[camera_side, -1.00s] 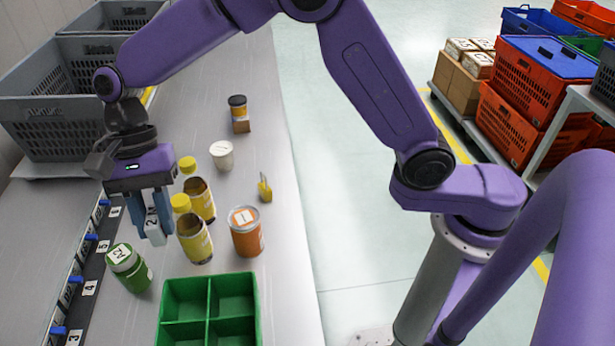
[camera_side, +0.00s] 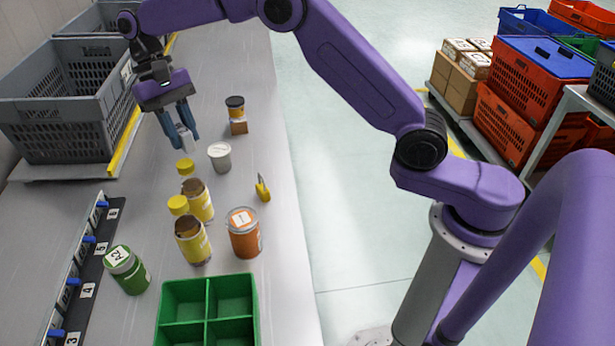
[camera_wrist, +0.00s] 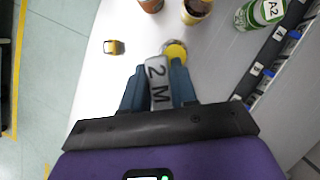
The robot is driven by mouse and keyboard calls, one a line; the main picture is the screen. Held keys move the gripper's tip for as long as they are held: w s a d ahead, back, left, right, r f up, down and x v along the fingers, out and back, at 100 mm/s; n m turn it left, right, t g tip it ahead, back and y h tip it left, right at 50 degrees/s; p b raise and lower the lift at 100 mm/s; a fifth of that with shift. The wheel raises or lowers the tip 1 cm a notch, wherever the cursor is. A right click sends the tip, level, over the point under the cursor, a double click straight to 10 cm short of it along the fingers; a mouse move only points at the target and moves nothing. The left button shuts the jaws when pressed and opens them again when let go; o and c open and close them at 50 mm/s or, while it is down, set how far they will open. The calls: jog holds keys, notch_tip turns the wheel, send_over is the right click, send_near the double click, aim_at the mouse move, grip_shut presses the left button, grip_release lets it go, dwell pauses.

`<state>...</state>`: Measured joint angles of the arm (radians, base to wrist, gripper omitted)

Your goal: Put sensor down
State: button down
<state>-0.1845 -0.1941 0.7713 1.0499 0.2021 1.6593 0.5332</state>
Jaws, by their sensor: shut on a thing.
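The sensor (camera_wrist: 157,84) is a small grey block marked "2 M" in the wrist view. My gripper (camera_side: 184,140) is shut on it, with the blue fingers on either side. In the side view the sensor (camera_side: 186,144) shows as a pale end between the fingertips. It is held above the metal table (camera_side: 250,110), behind the yellow-lidded containers and left of the white cup. The exact height above the table is hard to tell.
A green divided tray (camera_side: 254,300) is in front; a grey crate (camera_side: 60,110) is left.

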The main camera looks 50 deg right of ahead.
jog(key=s+d+f, duration=0.4)
jog(key=d, duration=0.3)
jog(key=s+d+f+n, duration=0.1)
jog(key=s+d+f, duration=0.2)
jog(key=d, duration=0.4)
jog(key=s+d+f+n, duration=0.1)
jog(key=s+d+f, duration=0.3)
jog(key=s+d, duration=0.2)
jog(key=shift+d+f+h, duration=0.35)
jog(key=shift+d+h, duration=0.05)
jog(key=shift+d, duration=0.55)
notch_tip(320, 180, up, 14)
jog(key=r, duration=0.1)
jog(key=m+t+y, duration=0.4)
jog(key=m+t, duration=0.2)
jog(key=m, duration=1.7)
send_over(133, 248)
notch_tip(133, 248, down, 18)
jog(key=shift+r, duration=0.2)
jog(key=shift+n, duration=0.3)
jog(key=shift+f, duration=2.1)
